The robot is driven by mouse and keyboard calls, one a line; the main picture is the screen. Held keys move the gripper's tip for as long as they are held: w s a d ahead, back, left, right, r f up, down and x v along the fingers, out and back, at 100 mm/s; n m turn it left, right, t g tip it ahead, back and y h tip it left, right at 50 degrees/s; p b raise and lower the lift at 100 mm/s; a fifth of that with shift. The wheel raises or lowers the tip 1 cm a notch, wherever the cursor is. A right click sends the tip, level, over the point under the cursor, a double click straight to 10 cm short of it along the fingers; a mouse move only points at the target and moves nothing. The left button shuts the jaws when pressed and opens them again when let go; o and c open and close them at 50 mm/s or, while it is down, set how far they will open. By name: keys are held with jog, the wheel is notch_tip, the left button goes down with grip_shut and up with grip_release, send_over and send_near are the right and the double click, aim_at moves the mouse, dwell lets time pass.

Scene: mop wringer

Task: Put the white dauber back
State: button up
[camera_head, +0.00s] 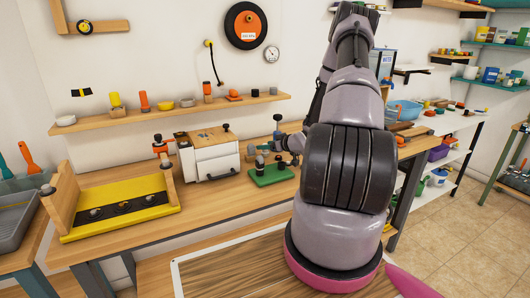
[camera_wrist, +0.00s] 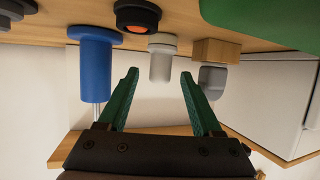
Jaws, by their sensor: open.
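The white dauber (camera_wrist: 162,58) is a pale, short cylinder with a wider base, set against the wooden bench top (camera_wrist: 185,34) in the wrist view, which looks upside down. My gripper (camera_wrist: 158,75) has green fingers, apart and empty, with one fingertip on each side of the dauber in the picture. I cannot tell whether the dauber is between the tips or just beyond them. In the head view my gripper (camera_head: 292,143) is low over the bench, right of the white cabinet, and mostly hidden by my arm. I cannot pick out the dauber there.
A blue cylinder (camera_wrist: 95,65), a black-and-orange piece (camera_wrist: 137,15) and a grey piece on a wooden block (camera_wrist: 214,78) stand close around the dauber. A green tray (camera_head: 272,178) and a white cabinet (camera_head: 212,160) are near. A yellow tray (camera_head: 120,210) lies left.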

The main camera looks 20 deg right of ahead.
jog(key=shift+w+a+f, duration=0.15)
jog(key=shift+w+f, duration=0.1)
jog(key=shift+w, duration=0.35)
grip_shut()
